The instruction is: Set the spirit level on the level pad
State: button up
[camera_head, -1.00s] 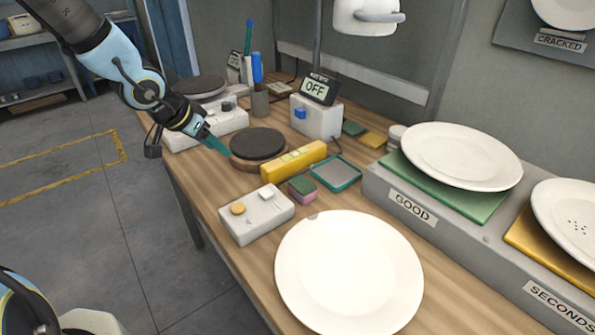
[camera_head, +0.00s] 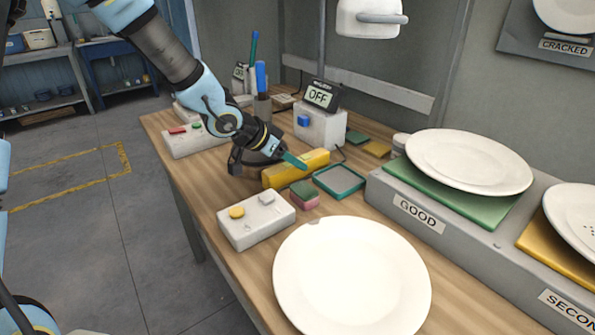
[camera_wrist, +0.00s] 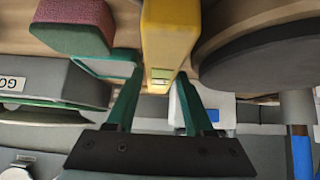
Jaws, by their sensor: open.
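The spirit level is a yellow bar (camera_head: 310,165) lying on the wooden table; my arm hides part of it in the head view. My gripper (camera_head: 293,160) has teal fingers, is open, and is over the level. In the wrist view the level's yellow body (camera_wrist: 168,40) shows ahead, lined up with the gap between the open fingers (camera_wrist: 157,82). I cannot tell whether the fingers touch it. A grey pad with a teal rim (camera_head: 340,180) lies just right of the level; I cannot tell for sure that it is the level pad.
A green and pink sponge (camera_head: 305,194) and a white control box (camera_head: 256,220) lie close in front. A box with an OFF display (camera_head: 320,122) stands behind. A large white plate (camera_head: 352,280) fills the front. A dark round disc (camera_wrist: 265,55) is beside the level.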

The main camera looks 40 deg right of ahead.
jog(key=shift+x, duration=1.15)
grip_shut()
